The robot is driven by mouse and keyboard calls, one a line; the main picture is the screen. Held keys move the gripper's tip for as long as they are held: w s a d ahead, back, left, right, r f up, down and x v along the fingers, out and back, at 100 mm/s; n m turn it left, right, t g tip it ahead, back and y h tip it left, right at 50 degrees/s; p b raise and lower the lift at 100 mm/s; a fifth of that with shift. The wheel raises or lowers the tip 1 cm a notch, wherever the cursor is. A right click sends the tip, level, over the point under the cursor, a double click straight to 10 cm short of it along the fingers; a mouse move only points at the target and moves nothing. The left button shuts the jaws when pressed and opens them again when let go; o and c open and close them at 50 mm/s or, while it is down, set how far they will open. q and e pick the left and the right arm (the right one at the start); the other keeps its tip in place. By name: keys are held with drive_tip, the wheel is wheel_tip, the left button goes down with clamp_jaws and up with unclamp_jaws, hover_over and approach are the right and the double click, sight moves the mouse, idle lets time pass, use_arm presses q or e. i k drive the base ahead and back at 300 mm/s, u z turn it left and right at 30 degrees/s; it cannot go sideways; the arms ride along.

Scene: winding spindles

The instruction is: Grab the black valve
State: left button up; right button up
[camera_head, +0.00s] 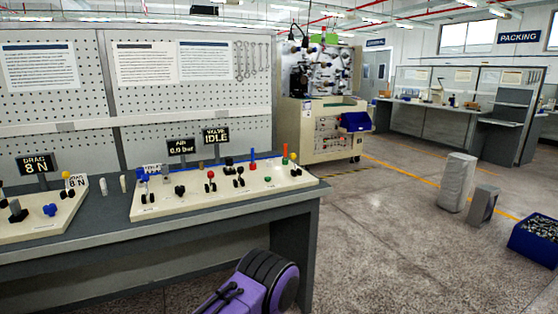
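Several black parts stand on the light control board (290,183) on the bench: a black lobed knob (180,190), black-based levers with red balls (210,182), and a black lever part (239,180) near its middle. They are small, and I cannot tell which is the black valve. On the left board (40,222) there is another dark knob (18,212) and a blue lobed knob (50,210). Neither of my grippers is clearly in view, and nothing touches the knobs.
The grey bench (300,200) ends at its right edge, with open floor (390,230) beyond. A pegboard wall (200,100) rises behind it. A winding machine (325,120) stands behind right. Grey blocks (457,182) and a blue crate (535,240) are on the floor.

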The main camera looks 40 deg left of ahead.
sight(229, 165)
drive_tip(key=z, duration=0.2)
drive_tip(key=i, duration=1.1)
drive_tip(key=u, duration=0.55)
drive_tip(key=i, duration=0.8)
drive_tip(key=u, duration=0.7)
